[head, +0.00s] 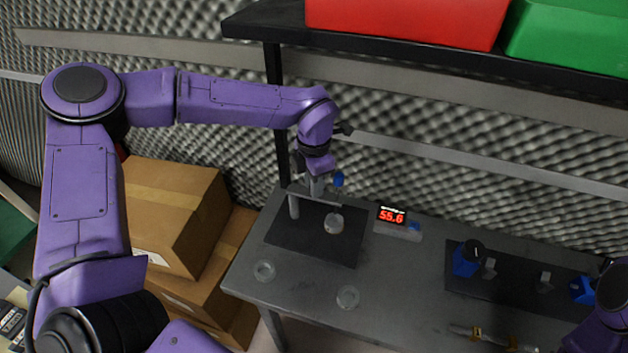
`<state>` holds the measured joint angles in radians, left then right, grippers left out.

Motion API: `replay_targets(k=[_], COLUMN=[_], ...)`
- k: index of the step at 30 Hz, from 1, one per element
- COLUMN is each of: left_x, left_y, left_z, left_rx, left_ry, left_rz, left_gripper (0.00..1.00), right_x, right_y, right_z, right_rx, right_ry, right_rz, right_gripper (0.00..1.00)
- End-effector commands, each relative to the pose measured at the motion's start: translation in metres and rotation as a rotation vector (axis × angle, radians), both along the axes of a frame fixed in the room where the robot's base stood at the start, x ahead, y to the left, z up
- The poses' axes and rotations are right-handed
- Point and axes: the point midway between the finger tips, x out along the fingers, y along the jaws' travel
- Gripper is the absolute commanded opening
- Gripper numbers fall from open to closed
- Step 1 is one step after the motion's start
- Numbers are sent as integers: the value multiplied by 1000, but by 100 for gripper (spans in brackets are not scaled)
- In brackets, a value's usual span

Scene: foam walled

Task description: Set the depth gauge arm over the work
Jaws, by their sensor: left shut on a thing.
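The depth gauge stands on a dark base plate (290,238) at the table's left end, with an upright post (294,206). Its thin grey gauge arm (326,202) reaches right from the post, and a blue knob (338,180) shows at its right end. A pale round work piece (334,223) sits on the plate, below the knob in the picture. My left gripper (317,188) points down and is shut on the gauge arm, between post and knob; its fingertips are small and partly hidden. Only part of my right arm shows at the lower right; its gripper is out of view.
A red readout (392,216) shows 55.6 right of the plate. Two clear discs (264,271) (347,297) lie on the grey table (300,290). A dark plate with blue fixtures (467,258) is at right. Cardboard boxes (170,210) stand left; a shelf (400,52) overhangs behind.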

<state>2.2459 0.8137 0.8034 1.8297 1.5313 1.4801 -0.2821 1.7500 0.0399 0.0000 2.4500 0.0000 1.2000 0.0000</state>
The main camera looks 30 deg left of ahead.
Motion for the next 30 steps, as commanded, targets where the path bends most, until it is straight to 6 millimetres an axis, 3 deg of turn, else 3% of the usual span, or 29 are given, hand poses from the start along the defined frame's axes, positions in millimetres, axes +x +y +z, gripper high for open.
replay_targets(k=[6,7,9,19,30], left_x=[0,0,0,0,1], left_y=[-1,-1,-1,0,-1], left_z=[-1,-1,-1,5,69], left_rx=[-2,-1,-1,0,0], left_ry=[1,1,1,-1,-1], left_rz=[-1,-1,-1,1,0], left_gripper=[0,32,48,48,48], right_x=[0,0,0,0,0], right_y=[0,0,0,0,0], right_z=[0,0,0,-3,-18], right_rx=[0,0,0,0,0], right_ry=[0,0,0,0,0], right_rz=[0,0,0,0,0], right_gripper=[43,43,43,43,43])
